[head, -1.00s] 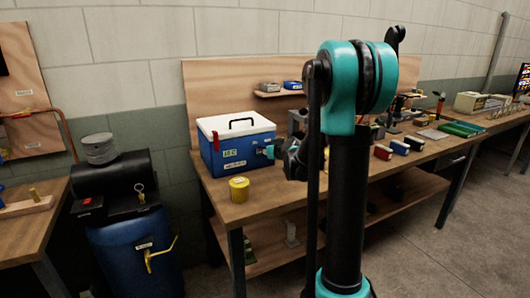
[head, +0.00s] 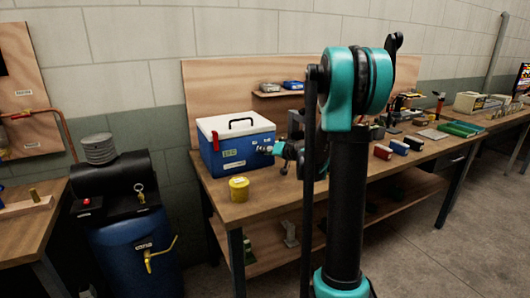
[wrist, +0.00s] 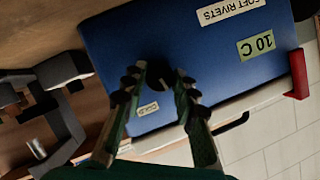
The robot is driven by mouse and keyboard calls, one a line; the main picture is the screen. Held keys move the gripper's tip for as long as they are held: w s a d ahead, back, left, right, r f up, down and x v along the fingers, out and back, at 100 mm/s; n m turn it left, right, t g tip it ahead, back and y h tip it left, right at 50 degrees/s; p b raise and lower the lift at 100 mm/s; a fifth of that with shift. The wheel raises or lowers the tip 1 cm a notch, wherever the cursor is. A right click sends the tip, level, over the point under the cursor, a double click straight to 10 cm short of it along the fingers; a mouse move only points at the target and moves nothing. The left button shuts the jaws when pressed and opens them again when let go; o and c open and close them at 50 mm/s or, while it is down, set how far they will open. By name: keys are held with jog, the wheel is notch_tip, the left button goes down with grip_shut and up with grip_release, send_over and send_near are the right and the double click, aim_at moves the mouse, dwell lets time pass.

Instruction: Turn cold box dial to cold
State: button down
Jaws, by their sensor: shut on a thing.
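The cold box (head: 246,148) is blue with a white lid and a black handle, standing at the left end of the workbench. It fills much of the wrist view (wrist: 205,60), with "SOFT RIVETS" and "10 C" labels on its front. A dark round dial (wrist: 158,72) shows on the front between my fingertips. My gripper (wrist: 160,80) is shut on this dial, one finger on each side; in the head view it is at the right part of the box front (head: 268,149). The dial's pointer cannot be made out, and the fingers partly hide it.
A yellow can (head: 239,189) stands on the workbench in front of the box. A grey clamp-like tool (wrist: 60,95) is close beside the box in the wrist view. Red, blue and dark small boxes (head: 400,147) lie farther right. A blue tank (head: 130,243) stands at left.

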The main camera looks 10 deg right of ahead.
jog(key=m+y, duration=0.1)
jog(key=m, duration=0.2)
jog(key=m+t+y, duration=0.1)
jog(key=m, duration=0.2)
jog(key=m+y, duration=0.2)
jog(key=m, duration=0.1)
jog(key=shift+d+f+t, duration=0.15)
jog(key=shift+f+t, duration=0.1)
jog(key=shift+t, duration=0.05)
dwell(0.4)
jog(key=c, duration=1.2)
grip_release()
jog(key=v, duration=1.2)
jog(key=shift+w+d+f, duration=0.1)
jog(key=shift+w, duration=0.05)
jog(key=shift+d, duration=0.1)
